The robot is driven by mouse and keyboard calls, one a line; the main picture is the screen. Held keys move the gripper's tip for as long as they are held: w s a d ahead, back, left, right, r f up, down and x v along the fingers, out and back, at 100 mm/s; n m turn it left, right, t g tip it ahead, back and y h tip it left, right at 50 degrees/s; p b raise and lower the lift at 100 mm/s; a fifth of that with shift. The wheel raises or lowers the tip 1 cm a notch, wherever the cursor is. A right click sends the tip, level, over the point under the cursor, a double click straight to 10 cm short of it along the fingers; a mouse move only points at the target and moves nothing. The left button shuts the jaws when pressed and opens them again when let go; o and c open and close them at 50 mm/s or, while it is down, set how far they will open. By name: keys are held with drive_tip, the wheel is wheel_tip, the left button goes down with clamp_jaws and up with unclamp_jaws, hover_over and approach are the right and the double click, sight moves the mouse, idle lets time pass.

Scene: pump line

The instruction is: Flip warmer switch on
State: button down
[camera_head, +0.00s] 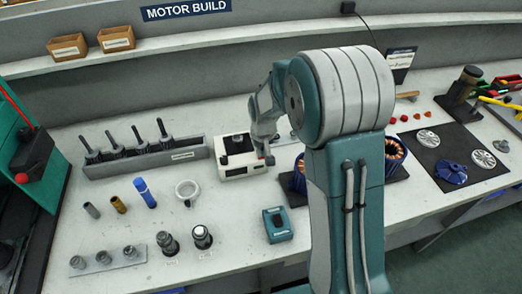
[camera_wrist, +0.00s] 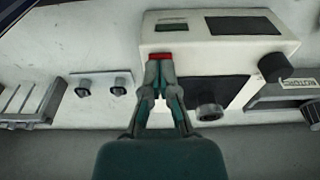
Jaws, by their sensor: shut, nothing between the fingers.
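The warmer (camera_head: 233,172) is a white box with a dark top plate, standing on the bench behind the small teal device. In the wrist view the warmer (camera_wrist: 155,36) fills the upper right, with a black round knob (camera_wrist: 275,67) and a dark display window (camera_wrist: 242,26). The red switch (camera_wrist: 160,56) sits on its edge, partly hidden by my fingers. My gripper (camera_wrist: 160,68) is shut and empty, its fingertips at the red switch; I cannot tell whether they touch it. In the head view my gripper (camera_head: 263,150) is at the warmer's right front corner. The switch's position is unclear.
A grey rack (camera_head: 145,160) with several upright shafted parts stands left of the warmer. A teal device (camera_head: 277,225) and a white ring (camera_head: 187,190) lie in front. Copper-wound stators stand to the right, partly behind my arm. The bench between ring and teal device is clear.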

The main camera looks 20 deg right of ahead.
wheel_tip(320, 180, up, 14)
drive_tip(key=s, duration=0.2)
drive_tip(key=shift+s+f, duration=0.2)
drive_tip(key=shift+s, duration=0.1)
drive_tip(key=shift+w+d+r+t, duration=0.1)
drive_tip(key=shift+w+r+t, duration=0.15)
drive_tip(key=shift+w, duration=0.5)
drive_tip(key=w+f, duration=0.1)
drive_tip(key=f, duration=0.8)
drive_tip(key=w+f, duration=0.1)
drive_tip(key=f, duration=0.3)
drive_tip(key=shift+w+f, duration=0.3)
drive_tip(key=shift+f, duration=0.1)
